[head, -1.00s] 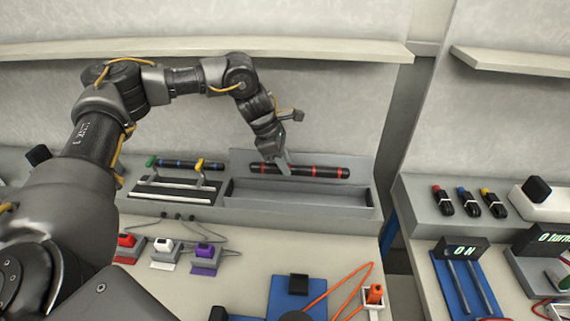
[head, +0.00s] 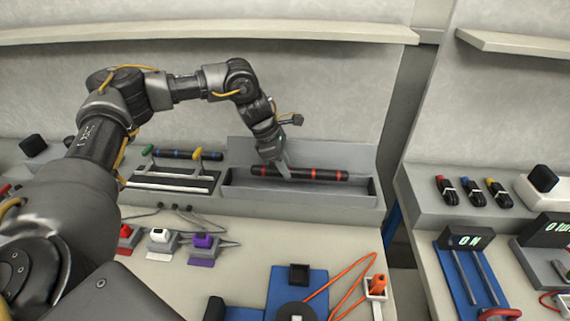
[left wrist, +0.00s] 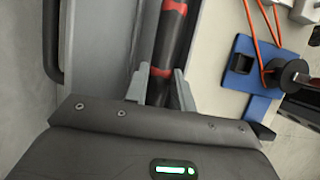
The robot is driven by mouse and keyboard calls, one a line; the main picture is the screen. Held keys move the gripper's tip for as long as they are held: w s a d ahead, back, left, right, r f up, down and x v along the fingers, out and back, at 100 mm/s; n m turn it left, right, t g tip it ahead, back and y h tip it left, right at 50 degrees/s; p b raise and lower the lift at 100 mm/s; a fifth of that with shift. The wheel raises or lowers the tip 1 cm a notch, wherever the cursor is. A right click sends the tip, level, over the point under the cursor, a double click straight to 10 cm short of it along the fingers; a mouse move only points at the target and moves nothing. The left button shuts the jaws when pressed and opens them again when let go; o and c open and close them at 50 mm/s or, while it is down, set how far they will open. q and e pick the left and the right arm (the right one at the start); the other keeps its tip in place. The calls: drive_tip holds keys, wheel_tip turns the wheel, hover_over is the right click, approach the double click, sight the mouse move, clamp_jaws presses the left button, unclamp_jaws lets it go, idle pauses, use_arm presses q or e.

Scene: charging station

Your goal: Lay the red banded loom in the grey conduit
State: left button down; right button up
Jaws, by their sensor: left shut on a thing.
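The red banded loom (head: 325,174) is a black rod with red bands; it also shows in the left wrist view (left wrist: 170,45). My left gripper (head: 284,170) is shut on it left of its middle and holds it level, lengthwise along the grey conduit (head: 300,193). The conduit is an open trough with a tall back panel. The loom overlaps the trough's opening in the head view, behind the front wall; I cannot tell whether it touches the trough's floor. In the left wrist view the fingers (left wrist: 158,88) straddle the loom beside a red band. My right gripper is out of view.
Red, white and purple connectors stand on the bench in front. A blue mat (head: 280,285) with an orange cable lies nearer.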

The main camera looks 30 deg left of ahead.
use_arm(q)
drive_tip(key=c, duration=1.1)
unclamp_jaws()
drive_tip(key=b+v, duration=0.1)
drive_tip(key=v, duration=0.9)
drive_tip(key=shift+r+b, duration=0.35)
drive_tip(key=shift+r, duration=0.05)
drive_tip(key=shift+a, duration=0.1)
